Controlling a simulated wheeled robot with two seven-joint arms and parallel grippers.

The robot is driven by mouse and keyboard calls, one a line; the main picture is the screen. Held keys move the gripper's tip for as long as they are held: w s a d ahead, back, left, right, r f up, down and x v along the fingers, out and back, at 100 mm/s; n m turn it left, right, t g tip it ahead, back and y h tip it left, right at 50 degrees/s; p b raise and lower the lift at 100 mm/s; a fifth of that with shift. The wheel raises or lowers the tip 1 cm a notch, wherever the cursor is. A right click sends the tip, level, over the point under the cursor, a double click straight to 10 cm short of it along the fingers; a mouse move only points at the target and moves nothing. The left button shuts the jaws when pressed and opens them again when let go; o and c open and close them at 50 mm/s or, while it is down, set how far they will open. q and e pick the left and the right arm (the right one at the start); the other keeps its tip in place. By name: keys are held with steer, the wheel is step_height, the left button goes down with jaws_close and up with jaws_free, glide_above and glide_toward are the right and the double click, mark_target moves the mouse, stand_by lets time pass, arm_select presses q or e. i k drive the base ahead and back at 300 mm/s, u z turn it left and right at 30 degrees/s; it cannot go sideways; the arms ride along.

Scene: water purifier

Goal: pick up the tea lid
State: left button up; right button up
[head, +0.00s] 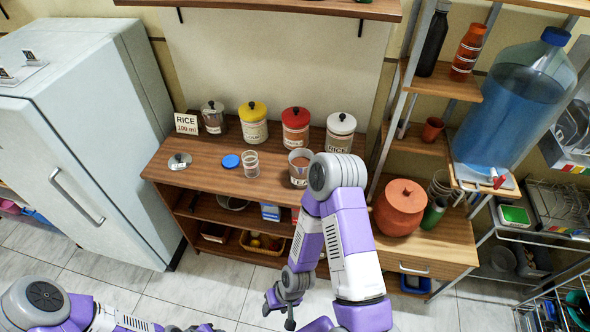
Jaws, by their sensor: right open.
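A grey round lid (180,161) with a black knob lies on the left part of the wooden counter; it looks like the tea lid. The open tea jar (299,168), labelled TEA, stands uncovered further right, partly hidden by my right arm. My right gripper (279,311) is open and empty, low in front of the counter, apart from the lid and to its lower right. My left gripper (200,328) barely shows at the bottom edge, and its jaws are cut off.
A blue disc (231,161) and a clear glass (251,164) stand between lid and jar. A fridge (85,130) stands left.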

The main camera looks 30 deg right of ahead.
mark_target(179, 161)
steer(key=u, duration=0.75)
steer(key=i, duration=1.25)
steer(key=z, duration=0.25)
